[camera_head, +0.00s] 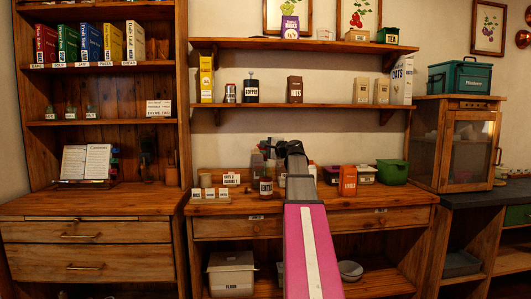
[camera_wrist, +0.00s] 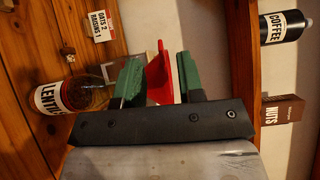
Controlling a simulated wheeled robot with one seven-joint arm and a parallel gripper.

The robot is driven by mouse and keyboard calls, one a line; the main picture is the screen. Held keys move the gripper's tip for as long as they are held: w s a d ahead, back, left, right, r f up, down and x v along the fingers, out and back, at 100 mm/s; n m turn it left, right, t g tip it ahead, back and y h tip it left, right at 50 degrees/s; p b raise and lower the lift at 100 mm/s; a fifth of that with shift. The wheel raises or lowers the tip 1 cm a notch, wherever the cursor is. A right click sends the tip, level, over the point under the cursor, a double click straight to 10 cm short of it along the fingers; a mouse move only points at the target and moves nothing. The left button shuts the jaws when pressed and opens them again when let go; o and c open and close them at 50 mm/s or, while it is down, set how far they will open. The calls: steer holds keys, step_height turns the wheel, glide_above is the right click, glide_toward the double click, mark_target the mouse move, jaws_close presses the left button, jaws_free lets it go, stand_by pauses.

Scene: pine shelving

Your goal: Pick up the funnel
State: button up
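A red piece that looks like the funnel (camera_wrist: 160,82) shows between the fingers of my gripper (camera_wrist: 158,78) in the wrist view. Its lower part is hidden behind the dark gripper body. The green fingers stand apart on either side of it. A gap shows on the left side; on the right the finger is very close, and I cannot tell if it touches. In the head view my arm reaches over the workbench, and my gripper and the funnel are not clearly seen behind it.
A lentils jar (camera_wrist: 62,97) stands close to the left finger in the wrist view. A labelled oats and raisins card (camera_wrist: 102,25) is near it. A shelf (camera_head: 330,105) with a coffee canister (camera_head: 251,91) hangs above.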

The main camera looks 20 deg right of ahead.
steer(key=x, duration=0.5)
steer(key=shift+r, duration=0.1)
jaws_close()
steer(key=shift+r, duration=0.1)
